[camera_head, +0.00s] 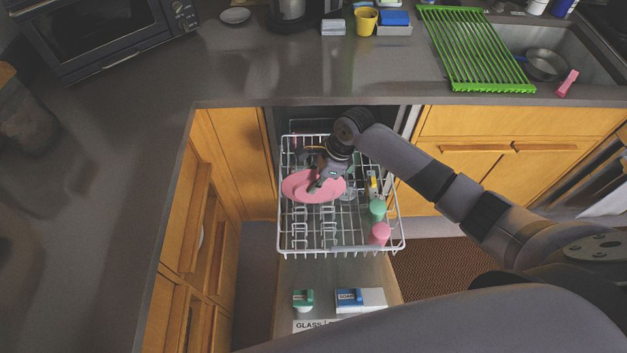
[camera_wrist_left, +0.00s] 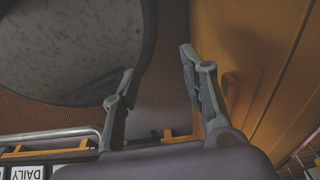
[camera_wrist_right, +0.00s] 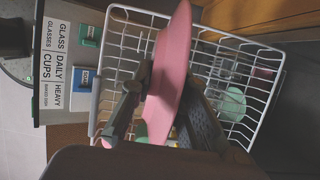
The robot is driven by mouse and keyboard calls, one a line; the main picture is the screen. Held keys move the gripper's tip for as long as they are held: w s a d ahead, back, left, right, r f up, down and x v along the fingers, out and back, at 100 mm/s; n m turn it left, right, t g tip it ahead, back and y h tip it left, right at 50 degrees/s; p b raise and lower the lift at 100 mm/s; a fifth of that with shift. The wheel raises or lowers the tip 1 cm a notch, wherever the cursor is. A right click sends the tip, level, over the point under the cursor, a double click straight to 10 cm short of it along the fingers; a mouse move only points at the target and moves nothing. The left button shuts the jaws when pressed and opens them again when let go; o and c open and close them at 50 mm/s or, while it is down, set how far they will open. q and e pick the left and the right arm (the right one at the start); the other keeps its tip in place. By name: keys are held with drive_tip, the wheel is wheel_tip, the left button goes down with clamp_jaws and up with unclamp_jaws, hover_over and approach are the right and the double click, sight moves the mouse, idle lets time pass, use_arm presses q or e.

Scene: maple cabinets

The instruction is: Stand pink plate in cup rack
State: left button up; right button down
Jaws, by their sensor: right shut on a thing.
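The pink plate (camera_head: 300,187) is over the white wire cup rack (camera_head: 342,250), toward its left side in the head view. My right gripper (camera_head: 322,180) is shut on the plate's edge. In the right wrist view the plate (camera_wrist_right: 174,62) stands on edge between the fingers of my right gripper (camera_wrist_right: 165,100), with rack wires behind it. I cannot tell whether the plate touches the rack. My left gripper (camera_wrist_left: 155,75) is open and empty in the left wrist view, near a wooden cabinet front.
A green cup (camera_head: 377,209) and a pink cup (camera_head: 380,234) sit at the rack's right side. The open dishwasher door (camera_head: 325,272) holds a green-and-white item (camera_head: 303,299) and a blue-and-white box (camera_head: 360,299). Wooden cabinets (camera_head: 230,150) flank the rack.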

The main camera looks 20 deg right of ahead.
sight(314, 202)
drive_tip(key=shift+r, duration=0.15)
drive_tip(key=shift+s+f+p, duration=0.15)
drive_tip(key=shift+f+p, duration=0.2)
drive_tip(key=shift+p, duration=0.25)
wheel_tip(314, 202, down, 2)
drive_tip(key=shift+b, duration=0.4)
wheel_tip(314, 202, down, 7)
drive_tip(key=shift+f+b, duration=0.1)
drive_tip(key=shift+b, duration=1.1)
use_arm(q)
drive_tip(key=s+f, duration=0.1)
drive_tip(key=s+f+b, duration=0.1)
drive_tip(key=f, duration=0.1)
drive_tip(key=shift+a, duration=0.1)
use_arm(e)
wheel_tip(314, 202, down, 2)
drive_tip(key=shift+f, duration=0.1)
use_arm(q)
drive_tip(key=shift+s, duration=0.1)
drive_tip(key=shift+f, duration=0.15)
use_arm(e)
drive_tip(key=shift+f, duration=0.5)
drive_tip(key=c, duration=1.5)
unclamp_jaws()
